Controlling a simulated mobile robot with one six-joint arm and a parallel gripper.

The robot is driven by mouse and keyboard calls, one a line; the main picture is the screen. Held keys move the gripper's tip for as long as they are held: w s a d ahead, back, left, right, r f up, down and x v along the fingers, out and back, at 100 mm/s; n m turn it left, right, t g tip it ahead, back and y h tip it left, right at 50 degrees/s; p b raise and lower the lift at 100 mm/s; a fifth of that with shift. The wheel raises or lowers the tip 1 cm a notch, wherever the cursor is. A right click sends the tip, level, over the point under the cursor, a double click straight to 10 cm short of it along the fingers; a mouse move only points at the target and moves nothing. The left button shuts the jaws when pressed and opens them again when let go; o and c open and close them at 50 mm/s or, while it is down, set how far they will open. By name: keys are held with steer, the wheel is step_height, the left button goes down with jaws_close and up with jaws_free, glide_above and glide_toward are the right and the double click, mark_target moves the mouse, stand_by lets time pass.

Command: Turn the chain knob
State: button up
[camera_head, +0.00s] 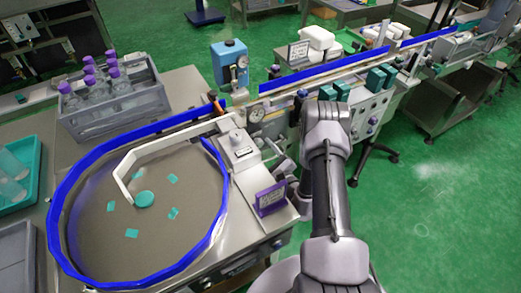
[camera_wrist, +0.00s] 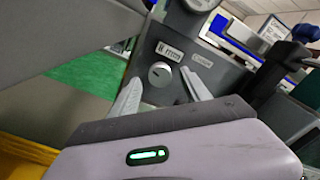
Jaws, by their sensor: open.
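A round silver knob (camera_wrist: 160,74) with a slot across its face sits on a grey panel (camera_wrist: 178,88), below a small white label (camera_wrist: 169,52) that is too blurred to read in full. I take it for the chain knob. My gripper (camera_wrist: 161,78) is open in the wrist view, with one pale finger to the left of the knob and one to the right. I cannot tell whether either finger touches it. In the head view my arm reaches to the machine and hides the gripper and the knob.
A second label (camera_wrist: 202,61) is right of the first. In the head view, a blue-rimmed round table (camera_head: 85,235) holds teal pieces, and a blue-railed conveyor (camera_head: 325,72) runs to the upper right. A bottle crate (camera_head: 115,118) stands at left. Green floor (camera_head: 440,210) is clear at right.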

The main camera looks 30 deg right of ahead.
steer(key=shift+w, duration=0.95)
steer(key=shift+c, duration=0.3)
jaws_close()
